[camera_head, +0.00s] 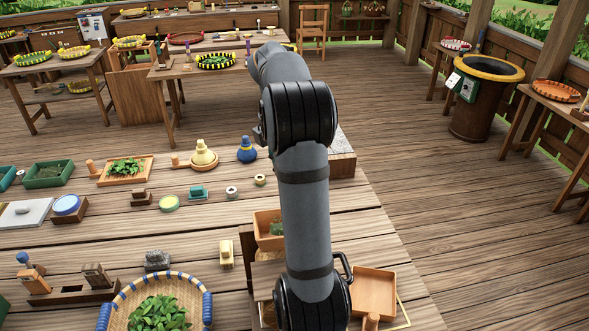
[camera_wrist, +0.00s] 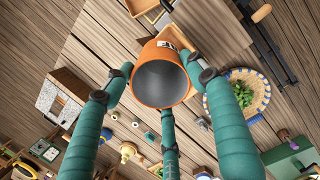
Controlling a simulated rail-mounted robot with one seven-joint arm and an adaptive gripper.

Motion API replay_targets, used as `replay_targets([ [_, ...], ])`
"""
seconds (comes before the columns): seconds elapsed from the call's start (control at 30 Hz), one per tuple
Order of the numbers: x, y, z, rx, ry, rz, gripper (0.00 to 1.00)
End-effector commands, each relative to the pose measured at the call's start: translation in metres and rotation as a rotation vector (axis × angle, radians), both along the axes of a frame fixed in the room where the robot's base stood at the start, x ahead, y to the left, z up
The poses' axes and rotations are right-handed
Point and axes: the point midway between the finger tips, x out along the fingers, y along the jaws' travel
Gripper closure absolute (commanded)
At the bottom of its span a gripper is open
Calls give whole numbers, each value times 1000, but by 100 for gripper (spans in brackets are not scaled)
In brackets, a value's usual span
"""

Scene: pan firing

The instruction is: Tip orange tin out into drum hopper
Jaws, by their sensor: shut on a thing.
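The orange tin (camera_wrist: 144,91) is in the wrist view, with a grey inside and a small pale label near its rim. Its open mouth faces the camera, and I see no contents in the dark interior. My gripper (camera_wrist: 166,80) has teal fingers closed around the tin from the left, right and below. In the head view my arm hides the gripper and tin. I cannot identify a drum hopper for certain. A brown drum-shaped container (camera_head: 484,110) with a yellow rim and dark opening stands on the right, well apart from my arm.
A low wooden deck holds a basket of green leaves (camera_head: 160,312), which also shows in the wrist view (camera_wrist: 262,92). An empty wooden tray (camera_head: 374,290) lies right of my arm. Side tables stand behind and at right. The floor at centre right is clear.

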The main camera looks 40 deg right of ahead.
Motion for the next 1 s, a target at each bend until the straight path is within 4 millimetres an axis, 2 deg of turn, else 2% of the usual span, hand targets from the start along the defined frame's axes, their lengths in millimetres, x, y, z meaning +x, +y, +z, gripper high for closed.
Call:
replay_targets([
  [0.13, -2, -2, 1, 167, -98, -6, 90],
  [0.3, 1, 0, 24, 155, -92, 3, 90],
  [0.5, 1, 0, 39, 154, -90, 1, 90],
  [1.0, 0, 1, 45, 156, -88, 0, 90],
])
